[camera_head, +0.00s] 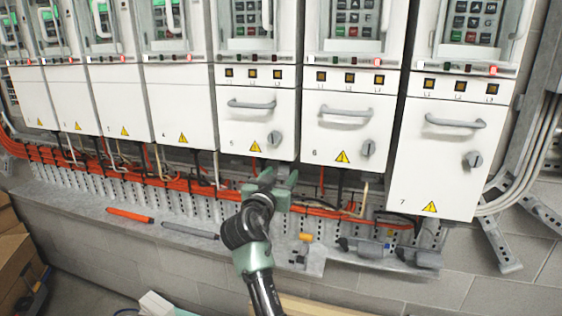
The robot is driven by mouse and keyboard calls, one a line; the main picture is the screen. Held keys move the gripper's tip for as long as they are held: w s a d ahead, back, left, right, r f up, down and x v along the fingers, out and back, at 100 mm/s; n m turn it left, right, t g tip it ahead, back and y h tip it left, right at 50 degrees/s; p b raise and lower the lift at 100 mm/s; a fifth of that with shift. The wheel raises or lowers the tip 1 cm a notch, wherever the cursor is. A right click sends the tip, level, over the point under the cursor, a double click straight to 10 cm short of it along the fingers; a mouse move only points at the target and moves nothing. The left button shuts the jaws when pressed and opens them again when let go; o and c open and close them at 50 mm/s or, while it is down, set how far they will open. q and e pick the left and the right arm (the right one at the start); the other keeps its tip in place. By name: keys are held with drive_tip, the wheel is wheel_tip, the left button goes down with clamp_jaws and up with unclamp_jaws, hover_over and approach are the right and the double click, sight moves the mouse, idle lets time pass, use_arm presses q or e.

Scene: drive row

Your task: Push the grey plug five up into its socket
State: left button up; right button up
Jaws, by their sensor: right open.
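Drive cabinet 5 (253,120) hangs in the row, a white box with a grey handle and a rotary knob. My right gripper (279,178) is open just below the underside of cabinet 5, its two fingers pointing up. The grey plug five cannot be made out; the gripper and wrist cover the area under the cabinet. The socket in the underside is not visible from this angle. My left gripper is out of view.
Cabinet 6 (346,130) and cabinet 7 (439,160) stand to the right. Orange cables (185,183) run along the perforated rail behind. An orange marker (130,215) and a grey marker (190,231) lie on the ledge. Conduits (525,165) stand at the right.

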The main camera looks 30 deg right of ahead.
sight(284, 171)
drive_tip(key=p+x, duration=0.1)
drive_tip(key=x, duration=0.3)
drive_tip(key=shift+w+d, duration=0.15)
drive_tip(key=shift+d, duration=0.1)
clamp_jaws()
drive_tip(key=shift+f, duration=0.1)
idle(1.1)
